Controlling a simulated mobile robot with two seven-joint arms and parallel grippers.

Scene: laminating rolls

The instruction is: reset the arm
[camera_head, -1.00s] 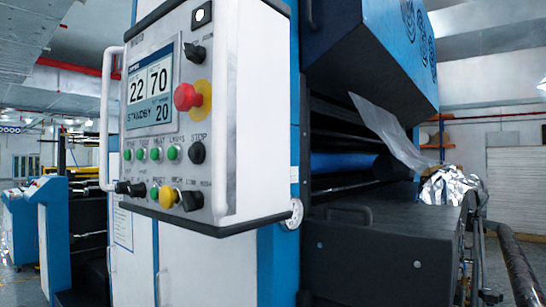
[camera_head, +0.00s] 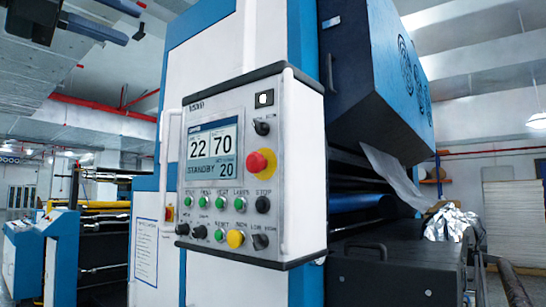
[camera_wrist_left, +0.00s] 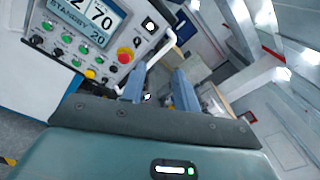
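My left gripper (camera_head: 138,20) is at the top left of the head view, above and to the left of the control panel (camera_head: 212,160), in free air and touching nothing. In the left wrist view its two blue-grey fingers (camera_wrist_left: 158,82) stand apart with nothing held between them. The panel also shows tilted at the upper left of the wrist view (camera_wrist_left: 60,42). Its screen (camera_head: 211,152) reads 22, 70, STANDBY and 20. My right gripper is not in view.
The panel carries a red emergency button (camera_head: 258,163), a yellow button (camera_head: 235,239) and several green ones. A dark blue machine hood (camera_head: 375,85), a clear film sheet (camera_head: 392,180) and crumpled foil (camera_head: 452,222) are to the right.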

